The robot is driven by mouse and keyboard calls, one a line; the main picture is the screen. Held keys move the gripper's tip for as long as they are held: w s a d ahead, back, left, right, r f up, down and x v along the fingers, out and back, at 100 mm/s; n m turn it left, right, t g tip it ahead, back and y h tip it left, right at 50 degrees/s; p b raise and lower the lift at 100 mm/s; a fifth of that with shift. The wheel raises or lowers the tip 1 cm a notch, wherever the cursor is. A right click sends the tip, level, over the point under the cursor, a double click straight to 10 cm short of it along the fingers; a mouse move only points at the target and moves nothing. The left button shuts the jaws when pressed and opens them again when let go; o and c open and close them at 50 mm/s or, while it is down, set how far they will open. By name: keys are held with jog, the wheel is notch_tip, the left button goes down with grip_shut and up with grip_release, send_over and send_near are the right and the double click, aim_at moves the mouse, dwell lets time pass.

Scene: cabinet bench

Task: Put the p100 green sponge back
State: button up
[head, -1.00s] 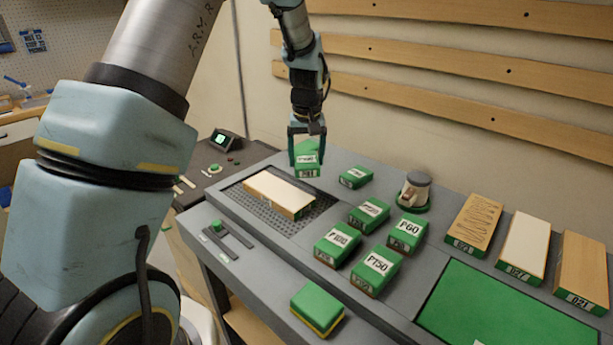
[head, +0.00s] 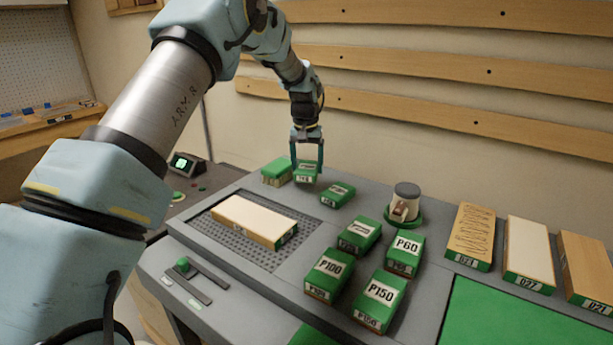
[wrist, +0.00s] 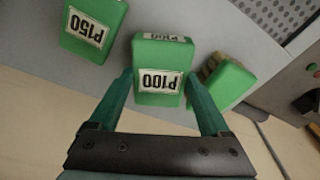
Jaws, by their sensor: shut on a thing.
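My gripper (head: 308,166) is at the back left of the bench, pointing down. It is shut on a green sponge block (wrist: 158,55) that reads P100 in the wrist view, one finger on each side. The same block shows in the head view (head: 307,177), at or just above the bench top; I cannot tell if it touches. A green block (head: 276,170) stands close on its left. Another green block (head: 338,194) lies to its right, labelled P150 in the wrist view (wrist: 92,27).
A pale board (head: 252,221) lies on the perforated grey panel (head: 205,226) in front. Several green blocks stand at centre, one labelled P100 (head: 330,272). Wooden boards (head: 527,250) lie at right beside a green mat (head: 500,312).

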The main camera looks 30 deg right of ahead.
aim_at(306, 170)
jog(key=shift+f+p, duration=0.6)
jog(key=shift+f, duration=1.5)
jog(key=shift+f, duration=0.2)
jog(key=o, duration=1.1)
jog(key=shift+o, duration=0.2)
jog(key=shift+r, duration=0.1)
jog(key=r+b, duration=0.1)
jog(key=r, duration=0.3)
jog(key=s+r+b, duration=0.1)
jog(key=r, duration=0.3)
jog(key=a+r+b, duration=0.1)
jog(key=r, duration=0.3)
jog(key=shift+s, duration=0.25)
